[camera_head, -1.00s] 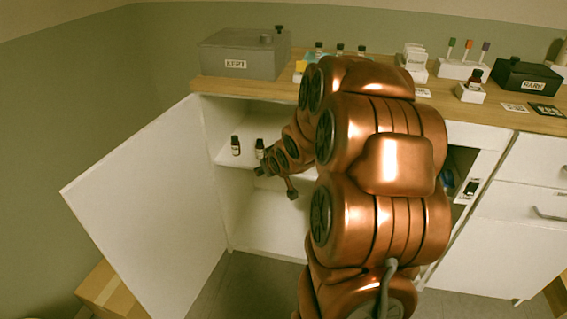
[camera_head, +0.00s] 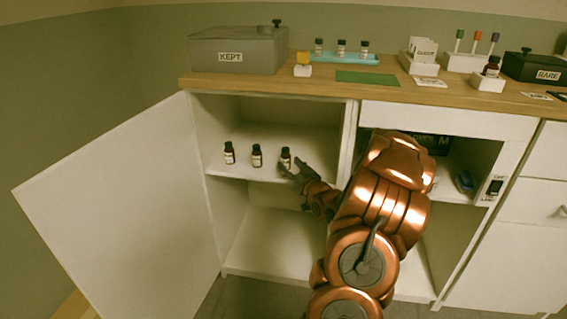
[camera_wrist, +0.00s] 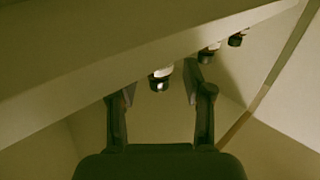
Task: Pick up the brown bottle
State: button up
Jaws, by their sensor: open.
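Three small dark brown bottles with white labels and black caps stand in a row on the upper shelf of the open cabinet: a left one (camera_head: 229,153), a middle one (camera_head: 257,156) and a right one (camera_head: 286,158). My gripper (camera_head: 291,172) is open in front of the right bottle. In the wrist view, which looks upside down, the nearest bottle (camera_wrist: 161,77) shows its cap and label between the fingertips of my gripper (camera_wrist: 159,87). I cannot tell whether they touch. Two other bottles (camera_wrist: 208,54) (camera_wrist: 237,40) lie beyond the right finger.
The open cabinet door (camera_head: 120,200) stands at the left; a divider (camera_head: 348,150) is right of the shelf. The counter (camera_head: 310,86) holds a KEPT box (camera_head: 235,57), a teal tray (camera_head: 343,58) with several bottles, a green mat (camera_head: 367,77) and another brown bottle (camera_head: 491,66) on a white block.

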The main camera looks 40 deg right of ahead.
aim_at(283, 155)
jog(key=shift+b+x, duration=0.75)
jog(key=shift+x, duration=2.5)
jog(key=shift+d+r, duration=0.1)
jog(key=shift+r, duration=0.05)
grip_shut()
